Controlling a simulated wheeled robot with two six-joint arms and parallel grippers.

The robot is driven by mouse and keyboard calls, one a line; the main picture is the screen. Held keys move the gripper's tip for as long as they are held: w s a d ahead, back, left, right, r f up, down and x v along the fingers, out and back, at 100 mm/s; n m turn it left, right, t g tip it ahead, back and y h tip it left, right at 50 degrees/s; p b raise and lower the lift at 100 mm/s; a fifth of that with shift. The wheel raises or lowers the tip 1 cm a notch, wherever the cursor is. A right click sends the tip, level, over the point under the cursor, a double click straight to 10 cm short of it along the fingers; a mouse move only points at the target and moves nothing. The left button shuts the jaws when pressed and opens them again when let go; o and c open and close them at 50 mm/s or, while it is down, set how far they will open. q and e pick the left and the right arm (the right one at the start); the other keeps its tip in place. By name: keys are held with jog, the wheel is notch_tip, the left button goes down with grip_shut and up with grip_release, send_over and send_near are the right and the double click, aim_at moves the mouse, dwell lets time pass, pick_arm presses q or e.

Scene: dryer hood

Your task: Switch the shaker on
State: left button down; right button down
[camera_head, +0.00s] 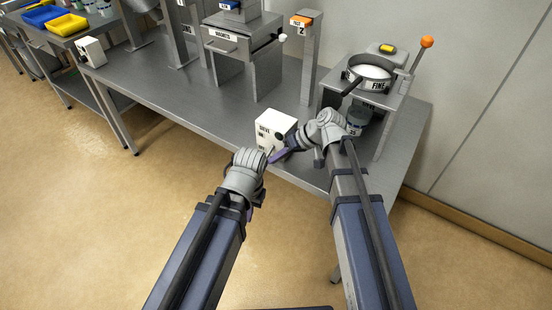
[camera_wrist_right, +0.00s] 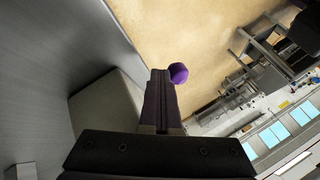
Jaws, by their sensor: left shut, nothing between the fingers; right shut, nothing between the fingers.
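A white switch box (camera_head: 273,130), its label partly hidden and seeming to read "SIEVE ON", stands at the table's front edge. My right gripper (camera_head: 277,156) is shut and reaches left across the front of the box. Its closed fingers show in the right wrist view (camera_wrist_right: 161,105), beside the pale box (camera_wrist_right: 103,117). A purple rounded piece (camera_wrist_right: 178,73) shows just past the fingertips; I cannot tell what it is or whether they touch. My left gripper (camera_head: 265,160) is shut, below and left of the box. The shaker, a round sieve marked "FINE" (camera_head: 370,75), stands on a metal stand at right.
The steel table (camera_head: 180,95) carries a cabinet with a drawer (camera_head: 238,43), an orange-topped post (camera_head: 305,50) and another white box (camera_head: 91,52). A lever with an orange ball (camera_head: 427,42) stands beside the sieve. Tabletop left of the switch box is clear.

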jog(key=shift+r+m+g+y, duration=0.3)
jog(key=shift+r+g+y, duration=0.3)
jog(key=shift+r, duration=0.25)
jog(key=shift+w+r+p, duration=0.1)
jog(key=shift+r+p, duration=0.15)
jog(key=shift+p, duration=0.3)
jog(key=shift+r, duration=0.2)
dwell(1.2)
jog(key=shift+r+p, duration=0.65)
jog(key=shift+p, duration=0.15)
